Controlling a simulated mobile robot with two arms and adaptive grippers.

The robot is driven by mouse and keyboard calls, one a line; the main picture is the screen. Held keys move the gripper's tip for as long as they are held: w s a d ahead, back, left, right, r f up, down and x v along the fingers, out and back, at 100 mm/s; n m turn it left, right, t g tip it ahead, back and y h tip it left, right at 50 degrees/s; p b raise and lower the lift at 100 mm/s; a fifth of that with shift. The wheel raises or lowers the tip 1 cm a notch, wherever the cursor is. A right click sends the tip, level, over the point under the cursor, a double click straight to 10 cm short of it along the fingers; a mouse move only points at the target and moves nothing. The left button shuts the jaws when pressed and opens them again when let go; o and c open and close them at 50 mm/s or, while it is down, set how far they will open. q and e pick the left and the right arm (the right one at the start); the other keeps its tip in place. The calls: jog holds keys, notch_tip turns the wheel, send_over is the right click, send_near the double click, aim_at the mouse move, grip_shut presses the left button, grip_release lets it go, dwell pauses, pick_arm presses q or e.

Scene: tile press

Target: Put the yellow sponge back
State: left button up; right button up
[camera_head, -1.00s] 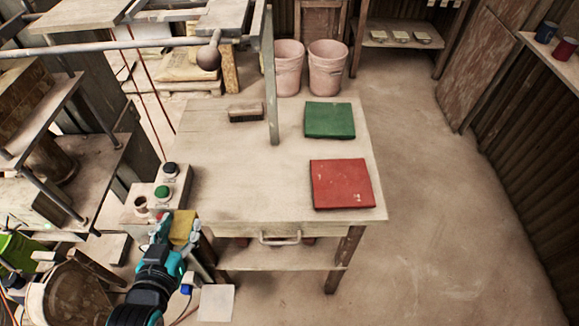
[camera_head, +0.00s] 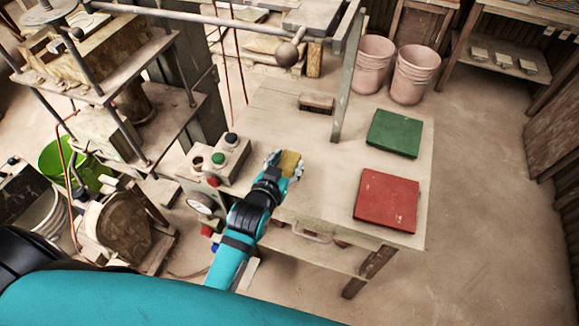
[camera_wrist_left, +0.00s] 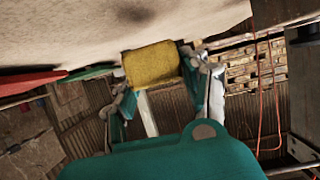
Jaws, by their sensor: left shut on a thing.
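The yellow sponge (camera_head: 290,164) is between the fingers of my left gripper (camera_head: 284,165), over the left part of the wooden table in the head view. In the left wrist view the sponge (camera_wrist_left: 152,65) sits between the two fingertips of the left gripper (camera_wrist_left: 160,85), which is shut on it. The table top shows close beside the sponge there. I cannot tell whether the sponge touches the table. My right gripper is not in view.
The wooden table (camera_head: 300,200) holds a red tile or mat (camera_head: 387,200), a green one (camera_head: 394,133) and a brush (camera_head: 317,103). A button box (camera_head: 220,160) stands at its left edge. Pink buckets (camera_head: 372,65) stand behind. The table's middle is clear.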

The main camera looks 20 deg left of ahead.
aim_at(289, 170)
pick_arm(q)
jog(key=shift+w+d, duration=0.15)
jog(key=shift+w, duration=0.25)
jog(key=shift+f+p, duration=0.35)
jog(key=shift+f, duration=1.5)
jog(key=o, duration=1.2)
jog(key=shift+f, duration=0.1)
jog(key=shift+o, duration=0.2)
jog(key=shift+r, duration=0.25)
jog(key=b+v, duration=0.1)
jog(key=v, duration=1.1)
jog(key=shift+d+f, duration=0.1)
jog(key=shift+f, duration=0.05)
